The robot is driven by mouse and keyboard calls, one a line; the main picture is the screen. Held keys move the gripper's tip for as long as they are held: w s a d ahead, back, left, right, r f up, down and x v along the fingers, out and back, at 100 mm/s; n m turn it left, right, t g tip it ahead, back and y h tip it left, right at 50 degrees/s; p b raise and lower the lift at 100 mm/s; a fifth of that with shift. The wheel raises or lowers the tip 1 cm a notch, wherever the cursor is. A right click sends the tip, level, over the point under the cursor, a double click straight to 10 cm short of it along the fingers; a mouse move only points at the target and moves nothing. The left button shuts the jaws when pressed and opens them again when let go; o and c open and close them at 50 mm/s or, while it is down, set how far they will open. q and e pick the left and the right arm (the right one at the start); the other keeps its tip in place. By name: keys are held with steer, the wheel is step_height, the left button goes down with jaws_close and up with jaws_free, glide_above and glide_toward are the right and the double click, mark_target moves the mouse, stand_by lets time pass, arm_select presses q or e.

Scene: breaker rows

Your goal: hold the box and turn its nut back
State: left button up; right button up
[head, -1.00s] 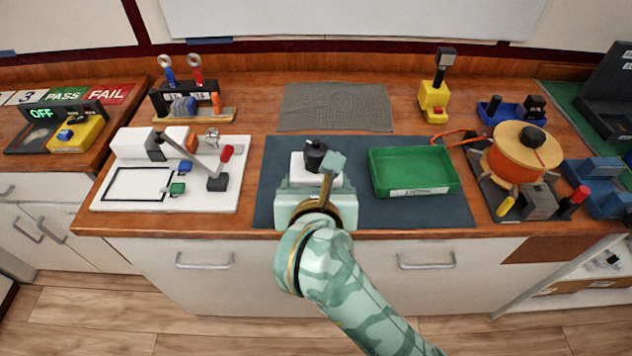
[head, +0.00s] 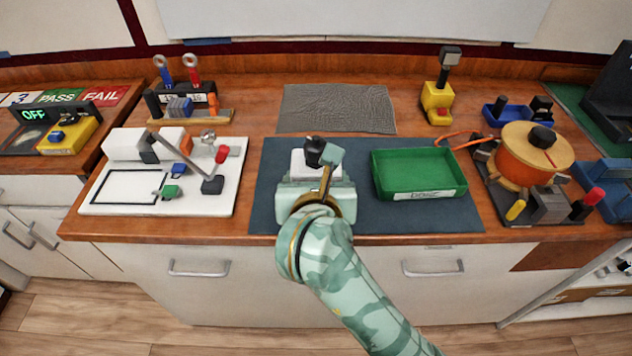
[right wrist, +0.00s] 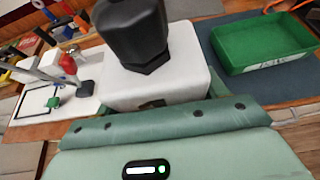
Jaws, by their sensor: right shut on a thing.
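The white box (head: 297,165) stands on the dark blue mat (head: 268,190) near the middle of the bench. A black nut (head: 315,148) sits upright on its top. My right gripper (head: 316,182) reaches in from the front and is shut on the box. The gripper's body hides the box's lower front in the head view. In the right wrist view the white box (right wrist: 150,82) is just beyond the gripper's palm, with the large faceted black nut (right wrist: 132,35) on top. The fingertips are hidden there. My left gripper is in neither view.
A green tray (head: 419,195) stands on the mat just right of the box. A white board (head: 125,208) with a lever and small blocks lies to the left. An orange drum (head: 522,163) stands at the right. A grey textured mat (head: 337,108) behind is bare.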

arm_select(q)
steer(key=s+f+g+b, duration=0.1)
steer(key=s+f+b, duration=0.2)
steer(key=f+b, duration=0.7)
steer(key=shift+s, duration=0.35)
arm_select(e)
steer(key=shift+w+f, duration=2.3)
steer(key=shift+w, duration=0.25)
steer(key=shift+w+f, duration=2.25)
steer(key=shift+w, duration=0.3)
arm_select(q)
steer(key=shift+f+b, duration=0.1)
steer(key=shift+b, duration=0.2)
arm_select(e)
steer(key=shift+f, duration=0.2)
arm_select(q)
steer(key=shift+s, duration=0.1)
arm_select(e)
steer(key=o, duration=1.4)
steer(key=shift+s, duration=0.15)
